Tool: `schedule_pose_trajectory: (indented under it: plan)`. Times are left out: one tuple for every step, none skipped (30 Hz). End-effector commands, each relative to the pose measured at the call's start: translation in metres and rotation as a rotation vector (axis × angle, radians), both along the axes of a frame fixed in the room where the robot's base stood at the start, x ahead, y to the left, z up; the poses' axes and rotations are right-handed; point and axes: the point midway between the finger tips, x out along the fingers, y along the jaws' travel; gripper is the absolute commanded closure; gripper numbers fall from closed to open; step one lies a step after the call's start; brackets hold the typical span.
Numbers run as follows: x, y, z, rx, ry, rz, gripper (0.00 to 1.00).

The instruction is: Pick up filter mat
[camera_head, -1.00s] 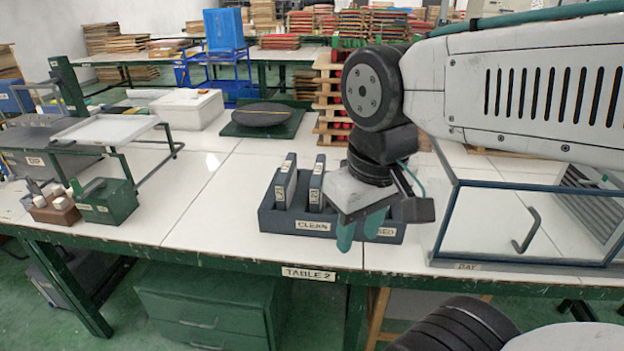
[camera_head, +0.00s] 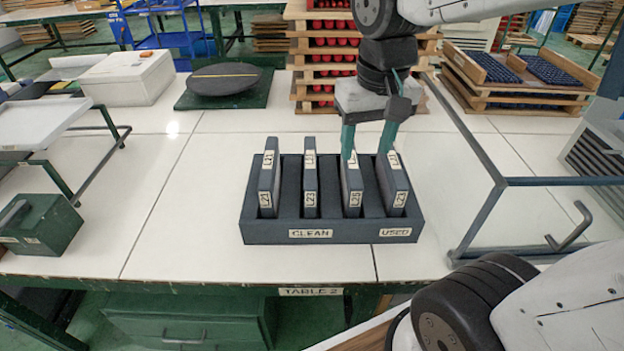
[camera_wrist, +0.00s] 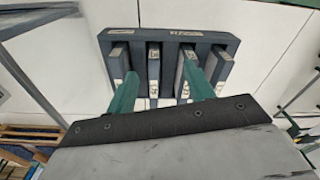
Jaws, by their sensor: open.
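Several dark grey filter mats stand upright in slots of a dark rack (camera_head: 262,232) labelled CLEAN on the front and USED at right. From left they read L21 (camera_head: 268,180), L23 (camera_head: 310,180), L25 (camera_head: 352,180) and L23 (camera_head: 393,185). My gripper (camera_head: 368,146) is open and empty, pointing down over the back of the two right-hand mats. In the wrist view my green fingers (camera_wrist: 160,78) are spread above the rack (camera_wrist: 228,42), with a mat (camera_wrist: 153,62) showing between them. The fingers partly hide the mats there; contact cannot be told.
A blue-grey metal frame with a handle (camera_head: 570,228) stands right of the rack. A green box (camera_head: 40,225) and a white tray (camera_head: 40,120) are at left. A round dark disc (camera_head: 222,80) lies behind. The white tabletop left of the rack is clear.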

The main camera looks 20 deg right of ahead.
Motion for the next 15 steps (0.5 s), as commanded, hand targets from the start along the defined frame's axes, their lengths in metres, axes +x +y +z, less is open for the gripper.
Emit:
schedule_pose_trajectory:
  plan:
    - [0.022,0.001,-0.008,0.001,0.018,-0.027,0.47]
    - [0.034,0.002,-0.012,0.003,0.022,-0.044,0.47]
    - [0.050,0.003,-0.019,0.005,0.029,-0.066,0.47]
    - [0.062,0.004,-0.024,0.006,0.033,-0.083,0.47]
    - [0.073,0.005,-0.030,0.007,0.038,-0.099,0.47]
    - [0.089,0.007,-0.039,0.007,0.044,-0.120,0.47]
    - [0.100,0.009,-0.046,0.008,0.048,-0.137,0.47]
    - [0.110,0.010,-0.053,0.008,0.052,-0.151,0.47]
    - [0.123,0.012,-0.062,0.009,0.056,-0.169,0.47]
    - [0.131,0.013,-0.069,0.009,0.060,-0.182,0.47]
    - [0.139,0.015,-0.076,0.009,0.063,-0.194,0.47]
    - [0.149,0.016,-0.084,0.010,0.066,-0.209,0.47]
    - [0.155,0.017,-0.090,0.009,0.068,-0.218,0.47]
    - [0.161,0.018,-0.095,0.009,0.070,-0.227,0.47]
    - [0.166,0.019,-0.101,0.009,0.072,-0.238,0.47]
